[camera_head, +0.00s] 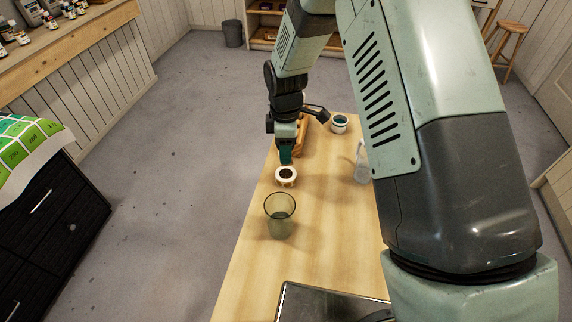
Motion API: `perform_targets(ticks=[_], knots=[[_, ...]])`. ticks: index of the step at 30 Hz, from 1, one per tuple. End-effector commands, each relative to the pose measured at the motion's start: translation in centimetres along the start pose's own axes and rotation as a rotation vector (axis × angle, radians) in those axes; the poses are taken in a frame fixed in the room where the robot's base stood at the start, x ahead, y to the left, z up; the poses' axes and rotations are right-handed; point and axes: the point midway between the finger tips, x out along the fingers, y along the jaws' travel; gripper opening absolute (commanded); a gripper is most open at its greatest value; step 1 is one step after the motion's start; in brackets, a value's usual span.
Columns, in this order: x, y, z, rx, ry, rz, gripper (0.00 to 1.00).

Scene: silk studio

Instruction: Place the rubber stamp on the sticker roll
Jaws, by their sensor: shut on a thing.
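My gripper (285,146) points down over the far left part of the wooden table. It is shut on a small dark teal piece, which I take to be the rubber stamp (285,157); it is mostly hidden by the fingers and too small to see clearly. A cream ring with a dark centre, which looks like the sticker roll (286,183), lies on the table just below the gripper in the picture. The stamp's lower end shows close to the roll's far edge; I cannot tell whether they touch.
A clear greenish glass (280,216) stands nearer on the table (322,225). A wooden block (303,135) is beside the gripper. A white round container with teal inside (339,124) and a clear bottle (362,165) stand right. A dark tray (320,306) lies at the near edge.

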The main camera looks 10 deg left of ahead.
Motion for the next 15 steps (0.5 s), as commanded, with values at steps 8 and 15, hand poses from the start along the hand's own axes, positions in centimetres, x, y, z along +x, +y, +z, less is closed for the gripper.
perform_targets(ticks=[8, 15], knots=[[2.7, 0.0, 0.1, 0.002, 0.000, 0.000, 0.19], [5.7, 0.0, 0.1, 0.002, -0.001, 0.000, 0.19]])
